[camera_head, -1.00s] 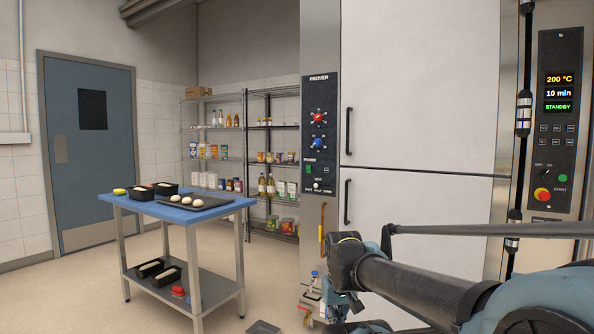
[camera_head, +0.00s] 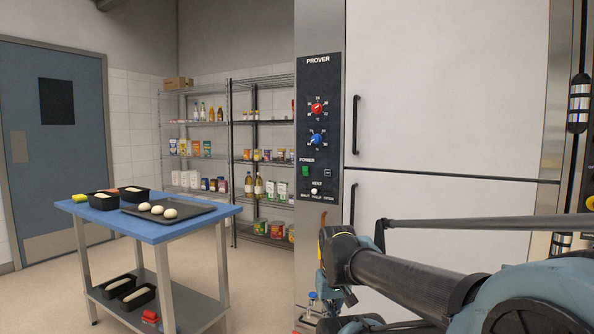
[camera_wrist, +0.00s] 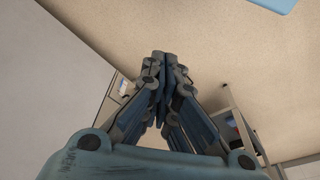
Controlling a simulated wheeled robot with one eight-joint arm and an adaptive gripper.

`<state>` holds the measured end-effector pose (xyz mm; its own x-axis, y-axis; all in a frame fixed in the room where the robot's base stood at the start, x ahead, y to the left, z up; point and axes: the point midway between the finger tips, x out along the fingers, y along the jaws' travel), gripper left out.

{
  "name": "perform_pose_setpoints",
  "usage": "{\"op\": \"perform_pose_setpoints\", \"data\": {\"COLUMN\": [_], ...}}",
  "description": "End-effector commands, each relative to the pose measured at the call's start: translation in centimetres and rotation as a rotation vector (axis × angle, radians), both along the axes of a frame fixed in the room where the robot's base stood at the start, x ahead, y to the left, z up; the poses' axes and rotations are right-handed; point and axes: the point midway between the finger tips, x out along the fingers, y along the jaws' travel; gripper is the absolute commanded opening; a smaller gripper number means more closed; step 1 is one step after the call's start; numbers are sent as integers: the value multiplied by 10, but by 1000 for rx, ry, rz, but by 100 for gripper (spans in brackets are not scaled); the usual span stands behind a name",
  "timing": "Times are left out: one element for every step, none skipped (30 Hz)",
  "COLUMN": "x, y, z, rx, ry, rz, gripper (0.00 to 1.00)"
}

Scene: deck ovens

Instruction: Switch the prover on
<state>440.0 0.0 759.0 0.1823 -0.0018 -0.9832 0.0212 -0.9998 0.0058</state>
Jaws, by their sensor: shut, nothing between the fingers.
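The prover's dark control panel (camera_head: 318,128) is on the steel strip left of the white prover doors. It carries a red knob (camera_head: 317,109), a blue knob (camera_head: 316,139), a green power switch (camera_head: 305,171) and a small white vent selector (camera_head: 314,191) at the bottom. I cannot tell from the picture whether the power switch is pressed. My gripper (camera_wrist: 161,60) is shut and empty in the wrist view, pointing over the beige floor. In the head view my arm stands in front of the lower prover door, below and right of the panel; the fingers are not clear there.
A blue-topped table (camera_head: 190,228) with a tray (camera_head: 168,213) of dough balls and black loaf tins stands at the left. Wire shelves (camera_head: 262,122) of groceries stand behind it. Two vertical handles (camera_head: 355,125) stick out from the prover doors. Floor shows between table and prover.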

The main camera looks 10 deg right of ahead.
Motion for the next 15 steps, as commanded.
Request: {"op": "perform_pose_setpoints", "data": {"x": [0, 0, 0, 0, 0, 0, 0, 0, 0, 0, 0, 0, -4, -6, -5], "y": [0, 0, 0, 0, 0, 0, 0, 0, 0, 0, 0, 0, 0, 0, -1], "z": [0, 0, 0, 0, 0, 0, 0, 0, 0, 0, 0, 0, 3, 7, 10], "rx": [0, 0, 0, 0, 0, 0, 0, 0, 0, 0, 0, 0, -2, -5, -12], "ry": [0, 0, 0, 0, 0, 0, 0, 0, 0, 0, 0, 0, -7, -11, -14], "rz": [0, 0, 0, 0, 0, 0, 0, 0, 0, 0, 0, 1, 4, 10, 25], "gripper": [0, 0, 0, 0, 0, 0, 0, 0, 0, 0, 0, 0, 0, 0, 0]}}
